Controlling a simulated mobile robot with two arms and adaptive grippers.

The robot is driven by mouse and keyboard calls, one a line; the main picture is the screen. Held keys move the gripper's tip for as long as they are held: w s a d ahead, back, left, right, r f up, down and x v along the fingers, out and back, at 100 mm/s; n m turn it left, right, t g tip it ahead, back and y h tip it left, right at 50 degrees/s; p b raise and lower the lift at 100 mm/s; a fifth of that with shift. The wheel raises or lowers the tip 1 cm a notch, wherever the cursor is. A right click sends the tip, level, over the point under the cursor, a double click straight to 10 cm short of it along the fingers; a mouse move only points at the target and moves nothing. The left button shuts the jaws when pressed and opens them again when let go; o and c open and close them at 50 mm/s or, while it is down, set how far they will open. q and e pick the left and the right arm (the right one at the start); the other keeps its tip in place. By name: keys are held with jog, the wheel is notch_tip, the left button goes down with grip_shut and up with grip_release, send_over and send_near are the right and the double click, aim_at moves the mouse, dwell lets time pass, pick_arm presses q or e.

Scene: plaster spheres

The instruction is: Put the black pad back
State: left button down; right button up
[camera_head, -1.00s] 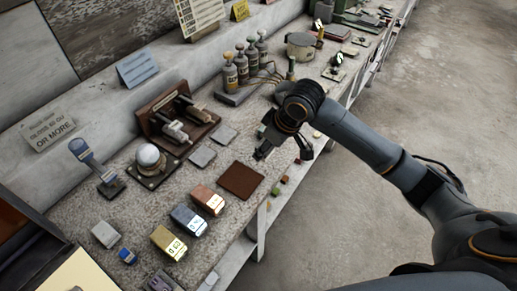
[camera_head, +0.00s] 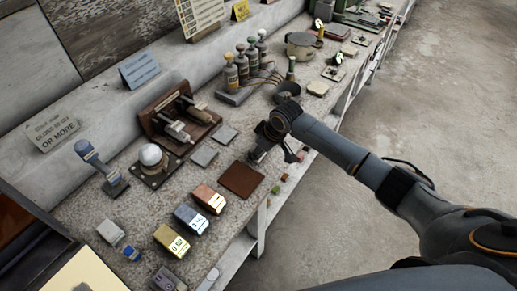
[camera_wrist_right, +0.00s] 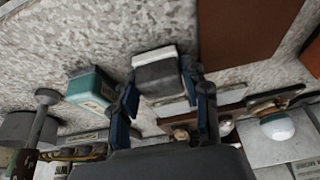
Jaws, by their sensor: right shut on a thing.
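In the right wrist view, my right gripper (camera_wrist_right: 165,98) is shut on a small block, which I take to be the black pad (camera_wrist_right: 157,77). It has a dark grey face and a paler upper side. In the head view my right gripper (camera_head: 268,152) is over the bench, beside the far edge of the brown square mat (camera_head: 242,180). The pad is hard to make out there. The mat also shows in the wrist view (camera_wrist_right: 240,40). My left gripper is in neither view.
A white sphere on a dark base (camera_head: 151,155) and several coloured blocks (camera_head: 191,219) stand nearer. Bottles (camera_head: 231,73) and a pot (camera_head: 299,46) stand farther back. The bench's front edge is close to the gripper.

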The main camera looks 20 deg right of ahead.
jog(key=shift+f, duration=0.15)
jog(key=o, duration=1)
jog(key=shift+d+r, duration=0.1)
jog(key=shift+r, duration=0.3)
jog(key=b+v, duration=0.1)
jog(key=v, duration=1)
jog(key=shift+s+r, duration=0.15)
jog(key=shift+r, duration=0.1)
